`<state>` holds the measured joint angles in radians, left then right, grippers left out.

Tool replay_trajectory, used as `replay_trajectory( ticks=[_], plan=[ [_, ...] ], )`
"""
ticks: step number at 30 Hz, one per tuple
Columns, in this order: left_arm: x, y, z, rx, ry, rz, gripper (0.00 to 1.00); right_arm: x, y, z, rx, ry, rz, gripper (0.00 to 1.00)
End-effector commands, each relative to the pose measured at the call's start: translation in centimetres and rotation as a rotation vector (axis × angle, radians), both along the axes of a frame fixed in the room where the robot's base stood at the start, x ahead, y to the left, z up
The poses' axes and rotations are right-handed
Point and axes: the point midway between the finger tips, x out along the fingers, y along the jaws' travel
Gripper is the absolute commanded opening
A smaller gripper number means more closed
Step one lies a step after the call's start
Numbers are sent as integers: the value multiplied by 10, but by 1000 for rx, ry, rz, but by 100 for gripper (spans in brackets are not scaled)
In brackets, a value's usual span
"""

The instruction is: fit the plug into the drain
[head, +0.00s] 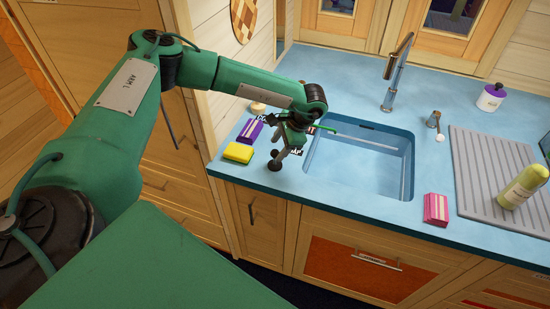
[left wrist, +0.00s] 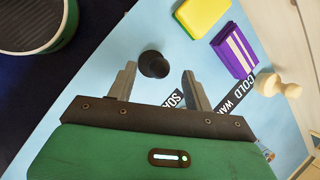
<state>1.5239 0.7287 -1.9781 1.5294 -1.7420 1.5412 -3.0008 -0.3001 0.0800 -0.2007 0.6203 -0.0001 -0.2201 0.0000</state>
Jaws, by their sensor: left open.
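The plug (left wrist: 153,64) is a small black round piece standing on the blue counter. In the left wrist view it lies between and just beyond my open fingertips, not gripped. In the head view the plug (head: 275,162) shows at the counter's front, left of the sink. My left gripper (head: 287,145) is directly above and beside it, pointing down; the left wrist view shows its open jaws (left wrist: 161,82). The sink basin (head: 350,175) is blue and empty; I cannot make out the drain in it. My right gripper is not in view.
A yellow sponge (head: 238,152), a purple box (head: 250,132) and a wooden knob (left wrist: 278,86) stand close by. The faucet (head: 396,70) rises behind the sink. A pink box (head: 436,209), a ribbed drainboard (head: 478,165) and a bottle (head: 524,186) are at right.

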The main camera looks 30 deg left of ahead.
Motion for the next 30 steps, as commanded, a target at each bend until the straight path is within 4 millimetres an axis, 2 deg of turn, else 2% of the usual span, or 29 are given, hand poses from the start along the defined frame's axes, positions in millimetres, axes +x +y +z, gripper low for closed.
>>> replay_trajectory(
  ticks=[3, 9, 18, 25, 30],
  plan=[
    [-2, 5, -11, 3, 3, 0, 52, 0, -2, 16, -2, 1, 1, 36],
    [-4, 14, -35, 1, 1, 1, 52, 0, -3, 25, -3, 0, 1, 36],
    [-5, 16, -42, 1, -1, 0, 52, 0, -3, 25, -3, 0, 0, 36],
    [-5, 16, -41, 0, 0, 0, 7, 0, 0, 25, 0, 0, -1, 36],
    [-5, 16, -41, 1, -1, 0, 5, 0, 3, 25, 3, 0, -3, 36]
  ],
)
